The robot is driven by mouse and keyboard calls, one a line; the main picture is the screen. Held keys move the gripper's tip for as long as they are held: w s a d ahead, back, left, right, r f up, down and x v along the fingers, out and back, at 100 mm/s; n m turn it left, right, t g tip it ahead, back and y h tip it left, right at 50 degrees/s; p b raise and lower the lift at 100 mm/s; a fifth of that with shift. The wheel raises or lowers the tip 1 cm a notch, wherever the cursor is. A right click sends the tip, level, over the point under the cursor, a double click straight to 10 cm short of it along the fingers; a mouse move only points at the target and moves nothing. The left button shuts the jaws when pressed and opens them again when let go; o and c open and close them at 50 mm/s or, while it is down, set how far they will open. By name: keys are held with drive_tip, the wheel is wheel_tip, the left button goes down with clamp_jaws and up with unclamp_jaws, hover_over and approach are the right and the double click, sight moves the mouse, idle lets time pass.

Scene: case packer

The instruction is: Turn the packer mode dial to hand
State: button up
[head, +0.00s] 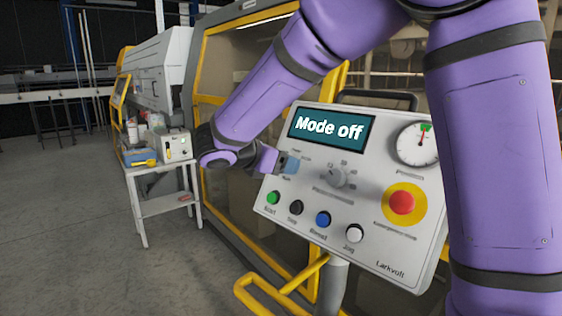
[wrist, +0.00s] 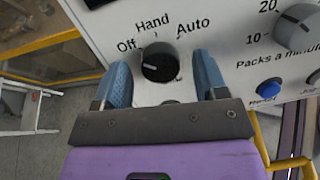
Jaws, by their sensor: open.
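The packer mode dial (wrist: 158,62) is a round black knob with a white pointer line, labelled Off, Hand and Auto. Its pointer is on the left side, towards Off. The panel screen (head: 329,127) reads "Mode off". My gripper (wrist: 161,68) is open, with one blue finger at the left and one at the right of the dial in the wrist view. I cannot tell whether the fingertips reach around the knob in depth. In the head view my gripper (head: 289,165) is at the panel's left side and hides the mode dial.
The panel (head: 378,258) also carries a packs-a-minute knob (head: 337,178), a red emergency button (head: 401,203), a gauge (head: 417,143) and a row of push buttons including a blue one (head: 323,219). A white side table (head: 168,205) stands at the left. Yellow rails run below.

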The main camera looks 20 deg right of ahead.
drive_tip(key=c, duration=0.9)
drive_tip(key=shift+m, duration=0.3)
drive_tip(key=m+g, duration=0.1)
drive_tip(key=m, duration=0.3)
drive_tip(key=shift+m, duration=0.4)
drive_tip(key=m, duration=0.4)
drive_tip(key=shift+m+g, duration=0.3)
drive_tip(key=shift+m, duration=0.1)
drive_tip(key=shift+y, duration=0.3)
